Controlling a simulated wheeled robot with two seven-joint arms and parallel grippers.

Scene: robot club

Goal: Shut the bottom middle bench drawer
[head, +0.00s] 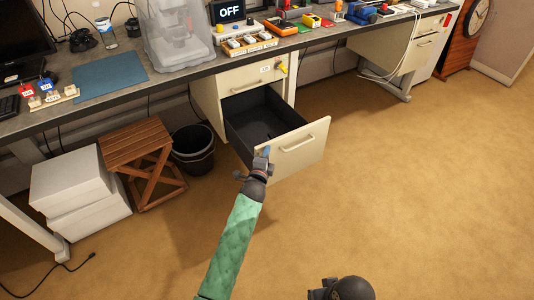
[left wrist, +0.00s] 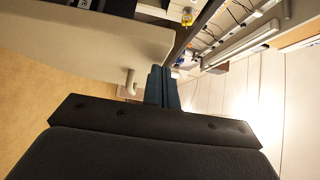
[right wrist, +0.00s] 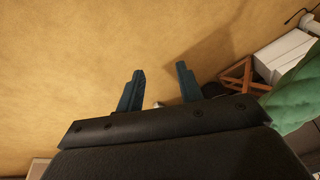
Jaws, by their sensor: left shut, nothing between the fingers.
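The bottom middle bench drawer (head: 312,152) stands pulled out, with a cream front, a bar handle (head: 298,143) and a dark, empty-looking inside. My left gripper (head: 264,152) is shut and empty at the left end of the drawer front; I cannot tell whether it touches. In the left wrist view its closed fingers (left wrist: 162,82) are beside the pale drawer front (left wrist: 90,45) and near the handle (left wrist: 130,82). My right gripper (right wrist: 160,85) is open and empty above the floor in the right wrist view.
A shut drawer (head: 252,77) with a yellow key tag is above the open one. A black bin (head: 194,150), a wooden stool (head: 136,148) and stacked white boxes (head: 75,185) stand left of it. The floor (head: 420,170) in front and to the right is clear.

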